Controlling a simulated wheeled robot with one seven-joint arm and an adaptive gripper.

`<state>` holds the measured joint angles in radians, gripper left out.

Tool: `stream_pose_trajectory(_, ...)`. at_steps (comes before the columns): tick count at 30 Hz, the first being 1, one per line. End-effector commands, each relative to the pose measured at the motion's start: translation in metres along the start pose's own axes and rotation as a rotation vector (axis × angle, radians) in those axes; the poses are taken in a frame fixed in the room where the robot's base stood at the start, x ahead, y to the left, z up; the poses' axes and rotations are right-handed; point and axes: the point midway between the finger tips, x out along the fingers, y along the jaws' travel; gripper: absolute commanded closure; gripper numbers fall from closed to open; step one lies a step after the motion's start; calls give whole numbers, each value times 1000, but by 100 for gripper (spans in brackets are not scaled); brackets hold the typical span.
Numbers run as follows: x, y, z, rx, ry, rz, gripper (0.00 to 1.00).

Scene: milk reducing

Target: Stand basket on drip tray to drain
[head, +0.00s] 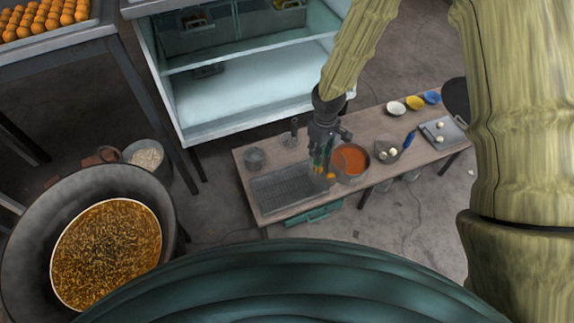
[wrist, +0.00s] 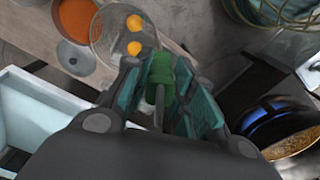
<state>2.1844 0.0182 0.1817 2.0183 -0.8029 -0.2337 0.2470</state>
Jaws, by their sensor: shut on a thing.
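My gripper (head: 320,160) is shut on the green handle (wrist: 160,68) of a round wire basket. The basket (wrist: 98,38) shows in the wrist view beyond the fingertips, with two orange balls in it. In the head view, my gripper largely hides the basket, and orange shows just below the fingers. The drip tray (head: 285,190) is a grey, rectangular, ridged tray at the left front of the low table. My gripper and basket are over the table between the tray's right end and the pot. I cannot tell the basket's exact height.
A pot of orange liquid (head: 351,161) stands right of my gripper. A bowl with pale balls (head: 387,151) is farther right. A grey cup (head: 254,157) stands behind the tray. A large pan (head: 20,240) is at the left. The visible tray surface looks empty.

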Motion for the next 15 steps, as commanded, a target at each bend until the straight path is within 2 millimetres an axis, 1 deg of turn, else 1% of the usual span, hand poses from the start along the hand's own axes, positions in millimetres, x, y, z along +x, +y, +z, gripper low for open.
stream_pose_trajectory(1,10,-2,-6,-57,2,2,100)
stream_pose_trajectory(15,64,-22,-48,-649,7,6,100)
